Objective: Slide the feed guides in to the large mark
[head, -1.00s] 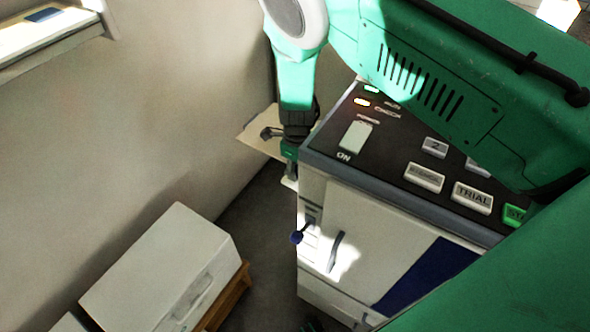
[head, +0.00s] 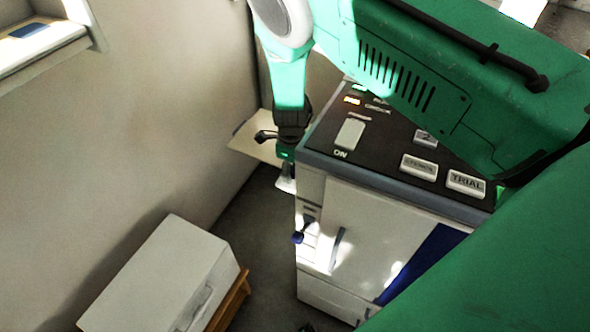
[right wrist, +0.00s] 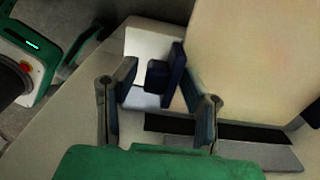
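A dark blue feed guide (right wrist: 177,72), a small upright plate with a block on its side, shows in the right wrist view. It stands at the edge of a cream sheet or stack (right wrist: 255,55). My right gripper (right wrist: 158,80) is open. Its fingers are spread to either side of the guide, the right one close to the plate; contact cannot be told. In the head view my right gripper (head: 286,168) hangs beside the machine's left side, near a cream feed tray (head: 258,142). My left gripper is out of view.
The machine (head: 350,235) has a dark control panel (head: 400,130) with lit lamps and keys. A dark blue-knobbed lever (head: 297,237) sticks out of its front. A white box (head: 165,270) on a wooden stand is at lower left. The wall is close behind.

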